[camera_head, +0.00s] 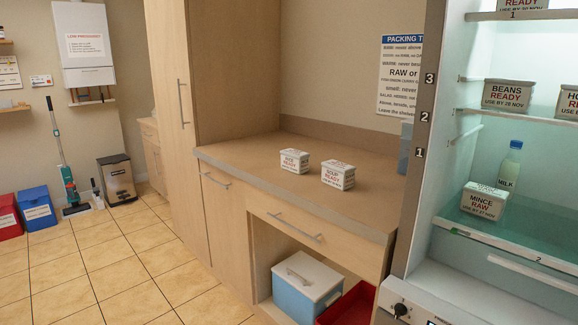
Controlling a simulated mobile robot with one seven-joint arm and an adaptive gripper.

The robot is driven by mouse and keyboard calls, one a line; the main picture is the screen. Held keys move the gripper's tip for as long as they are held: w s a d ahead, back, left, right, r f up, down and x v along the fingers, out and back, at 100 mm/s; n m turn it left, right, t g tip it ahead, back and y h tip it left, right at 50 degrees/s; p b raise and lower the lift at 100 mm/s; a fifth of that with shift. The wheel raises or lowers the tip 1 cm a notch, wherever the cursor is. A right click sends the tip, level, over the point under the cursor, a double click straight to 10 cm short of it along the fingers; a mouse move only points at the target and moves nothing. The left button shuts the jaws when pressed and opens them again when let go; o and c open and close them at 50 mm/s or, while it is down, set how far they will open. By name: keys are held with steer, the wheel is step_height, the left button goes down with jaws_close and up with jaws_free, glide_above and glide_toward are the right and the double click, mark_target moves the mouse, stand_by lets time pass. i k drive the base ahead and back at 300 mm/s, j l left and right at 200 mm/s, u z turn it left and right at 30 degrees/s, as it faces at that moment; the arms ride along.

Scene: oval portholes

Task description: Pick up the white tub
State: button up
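Two small white tubs with printed labels stand apart on the brown counter (235,154). The left tub (294,161) seems to read "RICE READY", though the first word is small. The right tub (338,174) seems to read "SOUP READY" and stands nearer the counter's front edge. More white labelled tubs stand in the lit fridge at the right: a "MINCE RAW" tub (483,200) on a lower shelf, a "BEANS READY" tub (508,96) above it, and others cut off by the frame. My gripper is not in view.
A milk bottle (509,167) stands beside the mince tub. Below the counter are a blue box with a white lid (304,282) and a red crate (345,305). Blue and red bins, a vacuum and a pedal bin stand at left. The tiled floor (130,265) before the cabinets is clear.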

mark_target(295, 161)
steer(key=i+j, duration=0.35)
steer(key=i+j+z, duration=0.2)
steer(key=i+j, duration=0.2)
steer(key=i+j+z, duration=0.15)
steer(key=i+j, duration=0.25)
steer(key=j, duration=0.15)
steer(key=z, duration=1)
steer(key=i, duration=0.5)
